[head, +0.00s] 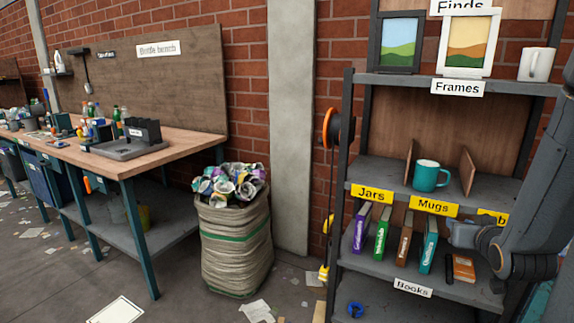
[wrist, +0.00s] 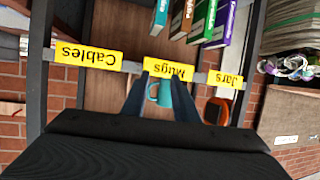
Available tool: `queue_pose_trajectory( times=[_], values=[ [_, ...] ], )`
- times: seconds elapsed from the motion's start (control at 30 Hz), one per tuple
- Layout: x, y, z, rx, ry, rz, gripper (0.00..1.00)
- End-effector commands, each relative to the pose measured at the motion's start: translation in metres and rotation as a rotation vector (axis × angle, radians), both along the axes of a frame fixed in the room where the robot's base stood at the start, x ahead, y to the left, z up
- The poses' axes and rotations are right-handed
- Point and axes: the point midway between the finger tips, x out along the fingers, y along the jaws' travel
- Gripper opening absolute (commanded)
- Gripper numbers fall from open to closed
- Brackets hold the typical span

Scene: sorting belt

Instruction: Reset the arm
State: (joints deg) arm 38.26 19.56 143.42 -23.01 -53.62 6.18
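My arm (head: 540,195) reaches in from the right edge in the head view, in front of the shelf unit. My gripper (head: 452,234) is at the height of the book shelf, just right of the books. In the wrist view its two dark fingers (wrist: 160,78) stand apart with nothing held between them. A teal mug (head: 427,176) stands upright on the middle shelf behind the Mugs label, between wooden dividers. It also shows beyond the fingers in the wrist view (wrist: 160,95), where the picture is upside down.
The shelf unit (head: 347,145) holds several upright books (head: 381,232) and a brown book (head: 463,268) lying flat near my gripper. A full sack (head: 235,250) and a workbench (head: 185,147) are to the left.

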Motion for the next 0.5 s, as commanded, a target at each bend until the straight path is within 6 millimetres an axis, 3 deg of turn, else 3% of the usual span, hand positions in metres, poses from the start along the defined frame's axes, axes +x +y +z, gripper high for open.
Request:
queue_pose_trajectory(
  times=[0.13,0.27,0.37,0.5],
  values=[
    [0.0,0.043,-0.011,0.033,0.169,0.034,0.27],
    [-0.016,0.093,-0.024,0.072,0.372,0.068,0.27],
    [-0.039,0.134,-0.032,0.104,0.535,0.099,0.27],
    [-0.084,0.192,-0.033,0.146,0.762,0.151,0.27]
  ],
)
